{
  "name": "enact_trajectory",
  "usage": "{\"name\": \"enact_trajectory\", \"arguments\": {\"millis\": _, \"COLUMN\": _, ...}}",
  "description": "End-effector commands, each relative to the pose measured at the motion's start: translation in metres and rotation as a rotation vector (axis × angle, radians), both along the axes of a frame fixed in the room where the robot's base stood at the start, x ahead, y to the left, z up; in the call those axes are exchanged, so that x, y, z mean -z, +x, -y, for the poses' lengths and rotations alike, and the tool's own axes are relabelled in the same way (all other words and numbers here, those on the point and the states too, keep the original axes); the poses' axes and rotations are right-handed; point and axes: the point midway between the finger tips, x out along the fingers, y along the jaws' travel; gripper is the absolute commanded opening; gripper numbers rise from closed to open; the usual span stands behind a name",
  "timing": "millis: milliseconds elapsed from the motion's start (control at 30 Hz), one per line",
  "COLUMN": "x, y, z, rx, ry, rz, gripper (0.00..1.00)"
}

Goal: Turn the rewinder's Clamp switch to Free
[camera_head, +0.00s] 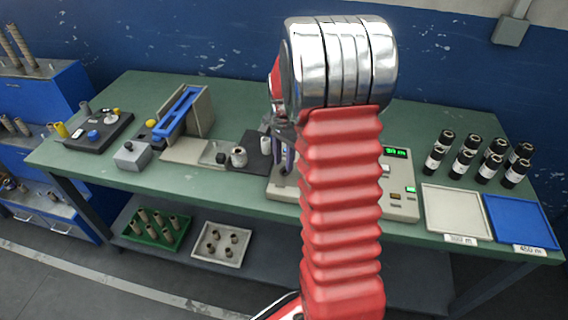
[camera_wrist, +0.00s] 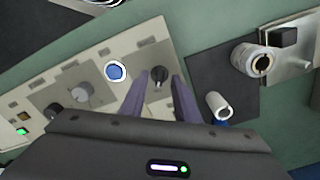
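The rewinder (camera_head: 402,192) is a beige machine with green displays on the bench, partly hidden by my arm in the head view. In the wrist view its panel (camera_wrist: 95,68) carries a black switch (camera_wrist: 158,74), a round blue button (camera_wrist: 115,71) and a grey knob (camera_wrist: 80,93). The black switch appears to be the Clamp switch; its labels are too small to read. My gripper (camera_wrist: 161,76) is open, its two fingers on either side of the black switch with gaps visible. Contact cannot be told. In the head view the gripper (camera_head: 284,158) is mostly hidden behind my arm.
A dark plate with a white roll (camera_wrist: 218,106) lies right of the panel in the wrist view. Several black rolls (camera_head: 463,163), a white tray (camera_head: 456,213) and a blue tray (camera_head: 520,222) stand at the bench's right. Other devices (camera_head: 183,112) occupy its left.

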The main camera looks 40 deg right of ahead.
Motion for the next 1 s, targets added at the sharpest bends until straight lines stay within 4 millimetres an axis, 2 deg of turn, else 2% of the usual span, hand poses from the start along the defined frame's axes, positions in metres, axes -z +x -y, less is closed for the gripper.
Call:
{"name": "enact_trajectory", "arguments": {"millis": 200, "x": 0.017, "y": -0.001, "z": 0.000, "rx": 0.001, "ry": 0.001, "rz": -0.001, "gripper": 0.29}}
{"name": "enact_trajectory", "arguments": {"millis": 500, "x": 0.018, "y": -0.001, "z": 0.001, "rx": 0.001, "ry": 0.000, "rz": 0.000, "gripper": 0.28}}
{"name": "enact_trajectory", "arguments": {"millis": 900, "x": 0.017, "y": -0.001, "z": 0.001, "rx": 0.002, "ry": 0.000, "rz": 0.000, "gripper": 0.00}}
{"name": "enact_trajectory", "arguments": {"millis": 1000, "x": 0.017, "y": 0.000, "z": 0.001, "rx": 0.002, "ry": 0.000, "rz": 0.000, "gripper": 0.00}}
